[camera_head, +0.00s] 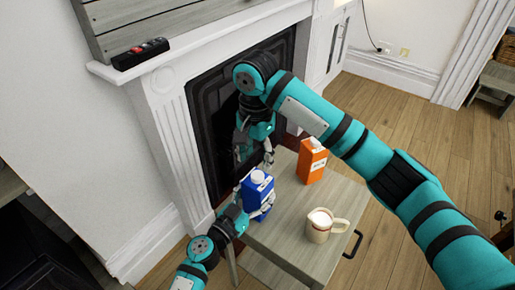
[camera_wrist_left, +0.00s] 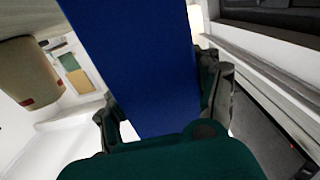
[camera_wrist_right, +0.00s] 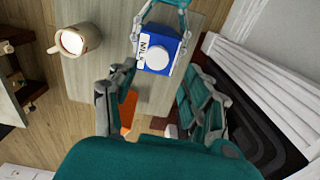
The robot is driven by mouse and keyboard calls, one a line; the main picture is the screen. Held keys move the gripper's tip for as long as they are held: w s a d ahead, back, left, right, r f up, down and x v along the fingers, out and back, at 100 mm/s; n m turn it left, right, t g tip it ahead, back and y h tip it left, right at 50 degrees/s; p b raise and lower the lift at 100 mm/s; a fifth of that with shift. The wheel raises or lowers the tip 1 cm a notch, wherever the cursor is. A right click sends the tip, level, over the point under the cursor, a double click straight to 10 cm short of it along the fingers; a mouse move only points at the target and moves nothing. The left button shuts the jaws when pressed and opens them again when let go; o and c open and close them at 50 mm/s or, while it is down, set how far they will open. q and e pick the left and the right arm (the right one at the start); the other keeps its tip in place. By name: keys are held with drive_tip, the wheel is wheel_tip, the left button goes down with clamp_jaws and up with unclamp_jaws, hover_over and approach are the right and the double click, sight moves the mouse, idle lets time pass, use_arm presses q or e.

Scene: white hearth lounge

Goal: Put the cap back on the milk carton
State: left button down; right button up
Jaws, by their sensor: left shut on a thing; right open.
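The blue milk carton (camera_head: 252,195) stands upright at the table's left edge. It fills the middle of the left wrist view (camera_wrist_left: 150,60). My left gripper (camera_head: 257,207) is shut around its sides. On its top is a white round piece (camera_head: 258,177), which the right wrist view shows as a white disc (camera_wrist_right: 159,57) beside the word MILK; I take it for the cap, but cannot tell how firmly it sits. My right gripper (camera_head: 254,162) is open and empty, just above and behind the carton, with its fingers (camera_wrist_right: 160,85) pointing towards the carton top.
An orange carton (camera_head: 311,163) stands at the table's back. A cream jug with white contents (camera_head: 319,232) stands at the front right, also in the right wrist view (camera_wrist_right: 82,42). The white fireplace (camera_head: 178,130) is close on the left. The table (camera_head: 285,215) is bare between them.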

drive_tip(key=n, duration=0.7)
drive_tip(key=shift+r, duration=0.3)
drive_tip(key=n, duration=0.4)
drive_tip(key=shift+r, duration=0.15)
drive_tip(key=n, duration=0.4)
drive_tip(key=shift+r+n, duration=0.15)
drive_tip(key=shift+n, duration=0.15)
drive_tip(key=n, duration=0.4)
drive_tip(key=shift+r, duration=0.1)
drive_tip(key=n, duration=0.4)
drive_tip(key=shift+d+r+n, duration=0.1)
drive_tip(key=shift+r+n, duration=0.05)
drive_tip(key=shift+n, duration=0.15)
drive_tip(key=n, duration=0.4)
drive_tip(key=shift+r, duration=0.1)
drive_tip(key=n, duration=0.3)
drive_tip(key=shift+d+r+n, duration=0.1)
drive_tip(key=shift+n, duration=0.3)
